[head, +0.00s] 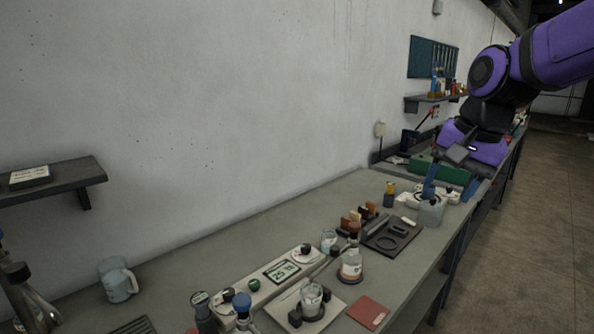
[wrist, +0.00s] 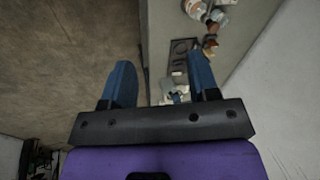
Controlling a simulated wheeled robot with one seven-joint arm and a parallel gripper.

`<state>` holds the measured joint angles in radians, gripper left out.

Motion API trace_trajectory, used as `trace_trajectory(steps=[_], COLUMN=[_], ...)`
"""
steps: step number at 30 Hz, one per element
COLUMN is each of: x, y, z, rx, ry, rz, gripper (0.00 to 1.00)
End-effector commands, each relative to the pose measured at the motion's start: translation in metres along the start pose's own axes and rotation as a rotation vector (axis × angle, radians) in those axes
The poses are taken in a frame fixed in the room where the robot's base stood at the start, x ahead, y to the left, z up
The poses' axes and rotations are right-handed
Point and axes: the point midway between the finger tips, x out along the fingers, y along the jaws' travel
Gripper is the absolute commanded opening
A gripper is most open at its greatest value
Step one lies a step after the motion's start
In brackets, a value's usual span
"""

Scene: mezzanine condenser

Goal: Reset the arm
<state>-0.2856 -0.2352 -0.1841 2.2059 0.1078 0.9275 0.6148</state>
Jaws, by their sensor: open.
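My purple arm reaches in from the upper right of the head view. My gripper (head: 440,176) hangs over the far part of the bench, its blue finger in front of a green box (head: 440,168) and just above a pale grey container (head: 431,211). Whether it touches the container cannot be told. In the wrist view my gripper (wrist: 158,76) has its two blue fingers spread wide. Nothing is held between them; the bench and floor show beyond.
The long grey bench (head: 215,250) runs along the wall. Open floor (head: 530,240) lies right.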

Motion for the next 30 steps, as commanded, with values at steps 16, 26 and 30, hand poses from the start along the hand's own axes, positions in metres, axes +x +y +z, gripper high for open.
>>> trace_trajectory(steps=[16, 26, 30], x=[-0.044, -0.043, -0.043], y=[0.108, 0.126, 0.126], z=[0.097, 0.117, 0.117], rx=[-0.496, -0.599, -0.599], ry=[0.226, 0.271, 0.27], rz=[0.037, 0.079, 0.078], gripper=[0.55, 0.55, 0.55])
